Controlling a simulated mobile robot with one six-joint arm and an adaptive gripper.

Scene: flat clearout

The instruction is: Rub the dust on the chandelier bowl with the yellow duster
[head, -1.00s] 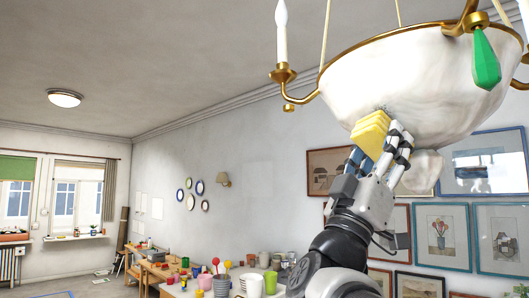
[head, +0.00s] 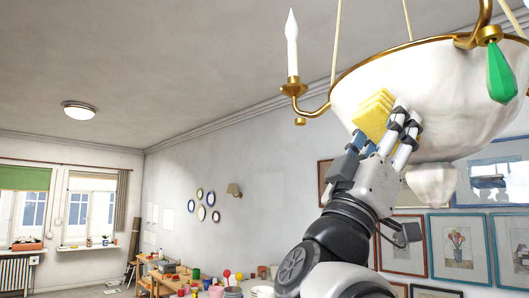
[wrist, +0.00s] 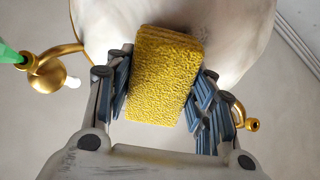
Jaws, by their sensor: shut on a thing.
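The chandelier bowl (head: 440,92) is white and marbled with a gold rim, and hangs at the upper right of the head view. Its pale surface also fills the top of the wrist view (wrist: 222,32). My gripper (head: 388,128) is shut on the yellow duster (head: 374,112), a layered, rough-textured block. In the wrist view the duster (wrist: 165,80) sits between both blue-padded fingers (wrist: 160,90). The duster is against or very close to the lower left side of the bowl; I cannot tell if it touches. Faint greyish patches show on the bowl, but dust is not clearly distinguishable.
A gold arm with a candle (head: 292,45) projects left of the bowl. A green pendant (head: 501,72) hangs at its right. Framed pictures (head: 458,247) cover the wall behind. A cluttered table (head: 160,275) stands below left.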

